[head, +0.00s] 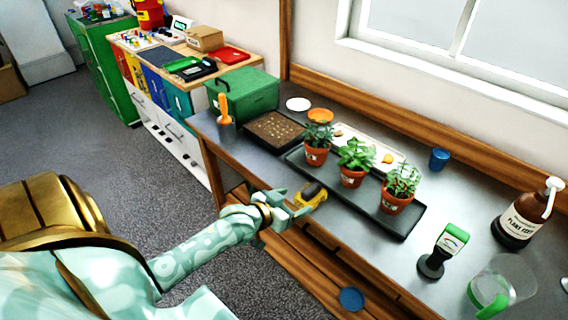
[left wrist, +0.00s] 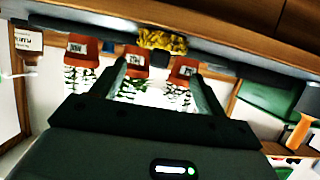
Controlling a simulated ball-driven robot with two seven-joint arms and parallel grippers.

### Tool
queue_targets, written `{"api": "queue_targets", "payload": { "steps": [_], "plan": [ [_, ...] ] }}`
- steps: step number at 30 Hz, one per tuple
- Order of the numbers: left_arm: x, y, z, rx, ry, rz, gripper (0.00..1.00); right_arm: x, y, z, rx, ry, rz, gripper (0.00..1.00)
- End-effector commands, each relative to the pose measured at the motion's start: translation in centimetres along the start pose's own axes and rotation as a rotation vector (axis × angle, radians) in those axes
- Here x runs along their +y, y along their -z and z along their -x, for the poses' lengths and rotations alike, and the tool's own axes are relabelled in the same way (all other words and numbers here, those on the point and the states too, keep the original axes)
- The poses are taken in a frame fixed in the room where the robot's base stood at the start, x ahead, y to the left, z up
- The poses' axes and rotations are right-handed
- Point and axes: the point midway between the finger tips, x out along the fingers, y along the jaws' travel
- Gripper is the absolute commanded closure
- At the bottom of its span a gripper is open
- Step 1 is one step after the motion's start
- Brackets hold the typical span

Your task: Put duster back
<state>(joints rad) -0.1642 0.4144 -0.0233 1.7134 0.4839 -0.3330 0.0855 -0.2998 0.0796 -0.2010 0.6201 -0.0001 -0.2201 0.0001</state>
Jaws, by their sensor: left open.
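The duster (head: 311,195), yellow with a black top, lies at the front edge of the grey workbench (head: 228,148), in front of the potted plants. My left gripper (head: 299,212) is at the bench's front edge, close beside the duster on its near side, with its fingers pointing toward it. In the left wrist view, the picture is upside down and the duster (left wrist: 160,40) shows just beyond and between the fingertips of my open left gripper (left wrist: 156,66). I cannot tell whether they touch. Nothing is between the fingers. My right gripper is out of view.
A black tray (head: 408,226) holds potted plants (head: 352,178) behind the duster. A moisture meter (head: 432,264), brown bottle (head: 515,222) and clear jug (head: 508,280) stand right.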

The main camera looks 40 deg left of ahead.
Motion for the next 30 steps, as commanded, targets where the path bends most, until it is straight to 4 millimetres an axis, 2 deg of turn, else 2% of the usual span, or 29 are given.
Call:
{"api": "queue_targets", "payload": {
  "steps": [3, 6, 14, 17, 20, 23, 24, 26, 27, 29, 30],
  "plan": [
    [0.0, 0.1, 2.0, 0.0, 0.0, 0.0, 0.26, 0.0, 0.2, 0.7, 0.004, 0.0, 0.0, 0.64],
    [0.0, 0.1, 2.9, 0.0, 0.0, 0.0, 0.26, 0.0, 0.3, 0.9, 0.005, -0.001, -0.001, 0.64],
    [0.0, -0.1, 3.2, -0.001, 0.0, 0.001, 0.26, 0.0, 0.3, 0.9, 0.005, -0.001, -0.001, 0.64],
    [-0.1, -1.7, 3.1, -0.031, 0.009, 0.001, 0.26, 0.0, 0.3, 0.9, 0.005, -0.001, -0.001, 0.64],
    [-0.2, -7.6, 3.0, -0.139, 0.036, -0.003, 0.26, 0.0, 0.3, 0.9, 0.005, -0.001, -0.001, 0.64],
    [0.5, -17.5, 4.3, -0.327, 0.061, -0.022, 0.26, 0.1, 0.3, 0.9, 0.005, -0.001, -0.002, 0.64],
    [1.2, -22.0, 5.5, -0.415, 0.064, -0.036, 0.26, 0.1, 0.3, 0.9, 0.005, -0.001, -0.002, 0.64],
    [2.7, -28.4, 8.0, -0.548, 0.056, -0.061, 0.26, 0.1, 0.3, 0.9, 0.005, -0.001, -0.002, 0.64],
    [3.8, -32.4, 10.1, -0.633, 0.044, -0.08, 0.26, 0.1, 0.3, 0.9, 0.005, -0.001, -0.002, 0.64],
    [5.7, -37.5, 13.5, -0.754, 0.018, -0.109, 0.26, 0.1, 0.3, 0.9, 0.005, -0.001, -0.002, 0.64],
    [7.0, -40.4, 15.9, -0.826, -0.004, -0.13, 0.26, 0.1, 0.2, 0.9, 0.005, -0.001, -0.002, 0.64]
  ]
}}
